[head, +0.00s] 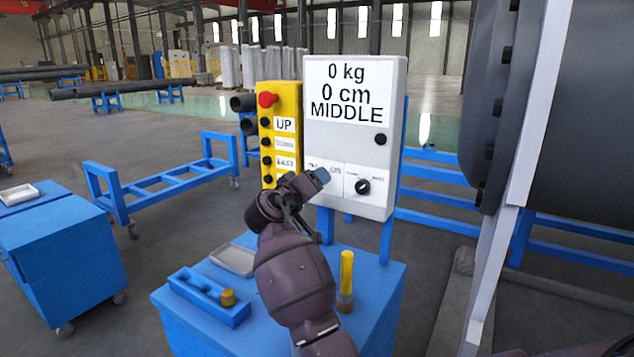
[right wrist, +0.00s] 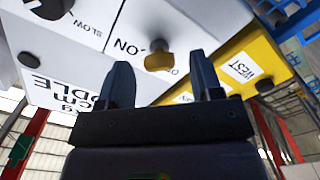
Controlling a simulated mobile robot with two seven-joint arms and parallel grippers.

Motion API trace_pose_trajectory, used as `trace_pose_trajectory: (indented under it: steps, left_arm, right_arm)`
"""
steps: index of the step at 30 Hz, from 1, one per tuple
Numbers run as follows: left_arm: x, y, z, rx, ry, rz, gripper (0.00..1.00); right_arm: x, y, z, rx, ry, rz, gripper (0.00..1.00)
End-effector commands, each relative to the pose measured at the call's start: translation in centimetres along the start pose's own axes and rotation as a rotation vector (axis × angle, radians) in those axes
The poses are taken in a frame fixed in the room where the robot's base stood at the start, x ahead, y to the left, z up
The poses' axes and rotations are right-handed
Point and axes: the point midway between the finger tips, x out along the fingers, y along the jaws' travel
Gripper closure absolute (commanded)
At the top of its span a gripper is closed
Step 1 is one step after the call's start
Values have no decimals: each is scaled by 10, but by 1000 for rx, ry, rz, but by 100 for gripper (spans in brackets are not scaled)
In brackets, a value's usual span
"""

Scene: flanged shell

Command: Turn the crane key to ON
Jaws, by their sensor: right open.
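The white control box (head: 397,150) stands upright, with a display reading "0 kg, 0 cm, MIDDLE". In the right wrist view, a yellow key (right wrist: 159,58) sits on the box's face, beside the "ON" label. The label on its other side is partly hidden by a finger. I cannot tell which way the key points. My right gripper (right wrist: 162,82) is open, its fingers spread on either side of the key's line and apart from it. In the head view, the right gripper (head: 318,178) is before the box's lower left and hides the key. My left gripper is not in view.
A black selector knob (head: 362,187) is right of the key area. A yellow pendant (head: 287,100) with a red button adjoins the box's left side. Below, a blue cart (head: 375,300) carries a tray, a blue block and a yellow-handled tool. A large dark flanged shell (head: 580,120) stands right.

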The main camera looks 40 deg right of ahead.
Motion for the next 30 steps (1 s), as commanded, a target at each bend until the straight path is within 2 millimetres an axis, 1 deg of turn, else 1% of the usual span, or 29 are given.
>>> trace_pose_trajectory:
  steps: [3,9,15,21,30]
  left_arm:
    - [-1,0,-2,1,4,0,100]
    - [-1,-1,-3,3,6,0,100]
    - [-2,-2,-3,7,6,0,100]
    - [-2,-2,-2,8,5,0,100]
    - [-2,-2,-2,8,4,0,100]
  right_arm:
    - [-22,0,0,2,0,-3,40]
    - [-59,0,0,1,0,-3,40]
    - [-83,0,0,0,-1,-1,40]
    - [-91,0,0,0,-2,-1,40]
    - [-91,0,0,0,-1,0,40]
